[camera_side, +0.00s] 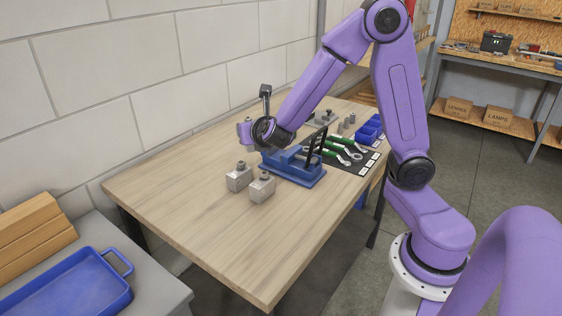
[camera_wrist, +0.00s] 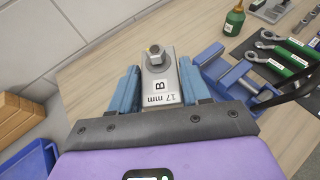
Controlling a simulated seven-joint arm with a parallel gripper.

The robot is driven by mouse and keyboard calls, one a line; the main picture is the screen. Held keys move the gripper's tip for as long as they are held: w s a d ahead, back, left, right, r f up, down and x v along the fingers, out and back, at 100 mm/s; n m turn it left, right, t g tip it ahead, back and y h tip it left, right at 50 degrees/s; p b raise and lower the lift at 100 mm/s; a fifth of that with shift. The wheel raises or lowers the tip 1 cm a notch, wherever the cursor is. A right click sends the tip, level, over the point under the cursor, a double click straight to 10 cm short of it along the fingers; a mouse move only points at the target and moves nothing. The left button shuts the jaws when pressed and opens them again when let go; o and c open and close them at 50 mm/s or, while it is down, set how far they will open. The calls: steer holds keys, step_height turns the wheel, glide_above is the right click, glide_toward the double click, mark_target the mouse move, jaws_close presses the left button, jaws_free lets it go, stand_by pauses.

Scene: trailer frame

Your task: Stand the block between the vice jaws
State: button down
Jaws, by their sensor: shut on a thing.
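My gripper (camera_wrist: 159,72) is shut on a grey metal block (camera_wrist: 161,86) in the wrist view. The block sits between the two blue fingers. In the side view my wrist (camera_side: 268,131) is above the table behind the vice; the fingers and held block cannot be made out there. The blue vice (camera_side: 293,170) stands on the table, and its jaws also show right of the gripper in the wrist view (camera_wrist: 236,76). The held block is apart from the vice.
Two similar grey blocks, a left one (camera_side: 238,180) and a right one (camera_side: 262,188), stand in front of the vice. Green-handled spanners (camera_side: 340,144) lie on a dark mat beyond it. A green bottle (camera_wrist: 234,20) stands behind. The table's near-left area is clear. A wall runs along the back.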

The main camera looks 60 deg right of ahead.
steer(key=w+d+f+m+g+h, duration=0.25)
steer(key=d+m+g+h, duration=0.35)
steer(key=d+m+g, duration=0.85)
steer(key=f+n+t, duration=0.1)
steer(key=f, duration=0.2)
steer(key=d+f+n+t, duration=0.1)
steer(key=f, duration=0.2)
steer(key=d+f+n+t, duration=0.1)
steer(key=f, duration=0.2)
steer(key=shift+w+f, duration=0.3)
steer(key=shift+w, duration=0.1)
steer(key=shift+f, duration=0.25)
steer(key=shift+f, duration=0.15)
steer(key=c, duration=0.6)
jaws_free()
steer(key=shift+o, duration=0.4)
steer(key=shift+s+f, duration=0.1)
steer(key=shift+f, duration=0.05)
